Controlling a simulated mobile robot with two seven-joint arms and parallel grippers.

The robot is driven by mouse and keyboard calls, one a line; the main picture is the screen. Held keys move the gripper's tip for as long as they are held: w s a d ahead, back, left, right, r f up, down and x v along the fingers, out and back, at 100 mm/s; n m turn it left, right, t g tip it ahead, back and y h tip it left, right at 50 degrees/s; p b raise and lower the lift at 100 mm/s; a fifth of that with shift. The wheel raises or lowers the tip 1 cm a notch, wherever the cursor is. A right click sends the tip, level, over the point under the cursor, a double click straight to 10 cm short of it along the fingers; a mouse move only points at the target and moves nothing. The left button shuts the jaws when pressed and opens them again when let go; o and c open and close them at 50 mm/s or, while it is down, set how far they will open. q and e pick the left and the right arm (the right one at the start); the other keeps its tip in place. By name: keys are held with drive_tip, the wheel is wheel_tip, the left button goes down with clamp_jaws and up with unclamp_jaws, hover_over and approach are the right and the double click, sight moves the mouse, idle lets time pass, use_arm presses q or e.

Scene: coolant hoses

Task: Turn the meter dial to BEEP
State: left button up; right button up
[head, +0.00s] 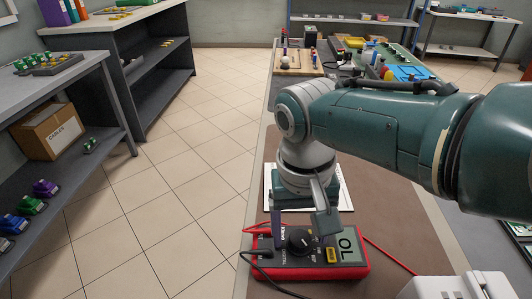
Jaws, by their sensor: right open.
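The red and black multimeter (352,271) lies on the brown bench top, its display (347,244) at the right end. The display reads OL, turned sideways. The round black meter dial (300,240) is left of the display. The dial's pointer setting and the BEEP mark are too small to read. My right gripper (304,232) is open and points down over the meter, with one finger on each side of the dial in the picture. I cannot tell whether the fingers touch it. My left gripper is not in view.
Red and black leads (246,262) run from the meter's left side, and another red lead (391,256) lies to its right. A white sheet (340,187) lies behind the gripper. Shelves with parts and a cardboard box (52,131) stand at left, across open tiled floor.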

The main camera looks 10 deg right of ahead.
sight(297, 237)
wheel_tip(297, 237, up, 10)
drive_tip(key=p, duration=0.6)
drive_tip(key=shift+a, duration=0.2)
drive_tip(key=shift+f, duration=0.1)
